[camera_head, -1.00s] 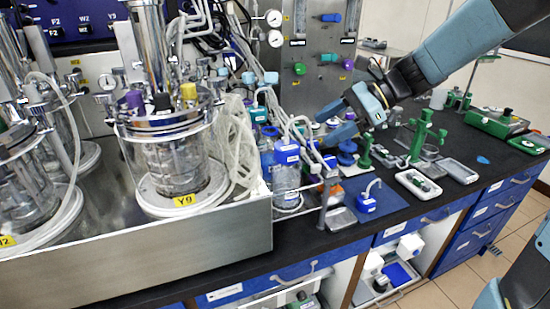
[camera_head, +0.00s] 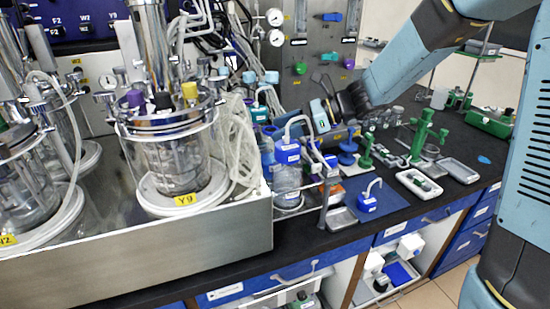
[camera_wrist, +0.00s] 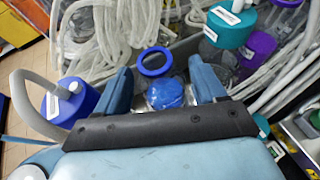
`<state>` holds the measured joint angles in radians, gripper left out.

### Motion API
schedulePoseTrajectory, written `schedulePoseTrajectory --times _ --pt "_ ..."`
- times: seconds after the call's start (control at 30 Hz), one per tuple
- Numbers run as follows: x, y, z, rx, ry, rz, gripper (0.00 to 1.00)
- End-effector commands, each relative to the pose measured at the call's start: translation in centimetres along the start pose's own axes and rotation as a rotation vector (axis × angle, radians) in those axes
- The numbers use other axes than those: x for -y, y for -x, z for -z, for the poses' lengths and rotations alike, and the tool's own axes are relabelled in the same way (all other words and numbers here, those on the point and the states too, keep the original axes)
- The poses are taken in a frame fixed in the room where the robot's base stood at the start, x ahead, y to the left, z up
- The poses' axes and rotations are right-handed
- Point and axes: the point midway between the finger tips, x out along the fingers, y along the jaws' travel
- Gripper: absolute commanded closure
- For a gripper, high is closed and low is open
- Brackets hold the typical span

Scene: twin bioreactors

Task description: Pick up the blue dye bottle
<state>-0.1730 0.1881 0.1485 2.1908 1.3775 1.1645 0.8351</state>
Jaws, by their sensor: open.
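A blue-tinted bottle (camera_head: 266,158), which looks like the blue dye bottle, stands on the bench beside the steel tray, partly hidden by a clear bottle with a blue cap (camera_head: 287,155). In the wrist view, a round blue thing (camera_wrist: 165,93) and a blue ring (camera_wrist: 153,62) lie between my gripper's fingers in the picture; I cannot tell whether they belong to that bottle. My gripper (camera_head: 321,115) is open and empty, to the right of and above these bottles. It also shows in the wrist view (camera_wrist: 163,82). No contact is visible.
The bioreactor vessel (camera_head: 178,160) and looped clear tubing (camera_head: 236,150) crowd the left. A teal-capped bottle (camera_wrist: 230,22) and a blue cap with a bent tube (camera_wrist: 67,103) flank the gripper.

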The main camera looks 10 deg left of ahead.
Motion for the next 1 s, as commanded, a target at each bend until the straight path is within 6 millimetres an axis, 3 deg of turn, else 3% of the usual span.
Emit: schedulePoseTrajectory --times 0.27,0.6,0.8,1.0 --pt "-0.1 -1.4 -0.2 0.0 0.0 -0.001 0.3" --pt "-0.2 -5.4 -0.5 0.0 0.0 0.0 0.3" --pt "-0.2 -5.5 -0.5 0.0 0.0 0.002 0.3" --pt "-0.2 -5.4 -0.5 0.0 0.0 0.002 0.47"
